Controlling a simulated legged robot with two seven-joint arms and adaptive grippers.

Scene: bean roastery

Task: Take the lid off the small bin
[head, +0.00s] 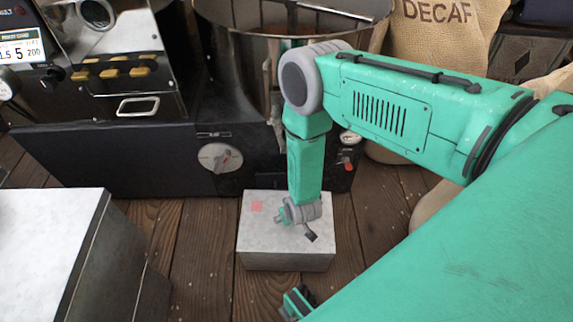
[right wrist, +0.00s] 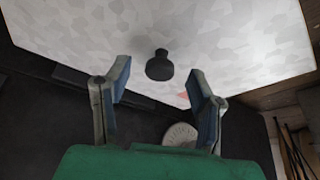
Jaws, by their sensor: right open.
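The small bin (head: 287,262) is a low pale box on the wooden floor, in the lower middle of the head view. Its flat, pale, mottled lid (head: 258,232) is on it and has a small red mark. The lid (right wrist: 240,45) fills the upper part of the right wrist view, with a round black knob (right wrist: 159,67) standing on it. My right gripper (head: 297,221) is over the lid. Its two fingers (right wrist: 160,78) are open, one on each side of the knob in the picture, with gaps between. The arm partly hides the lid in the head view. My left gripper is not seen.
A dark roasting machine (head: 110,160) with a dial and a metal drum (head: 235,60) stands behind the bin. A larger pale-topped box (head: 50,240) is at left. Burlap sacks (head: 440,40) are at right. Bare wooden floor (head: 205,270) lies between the two boxes.

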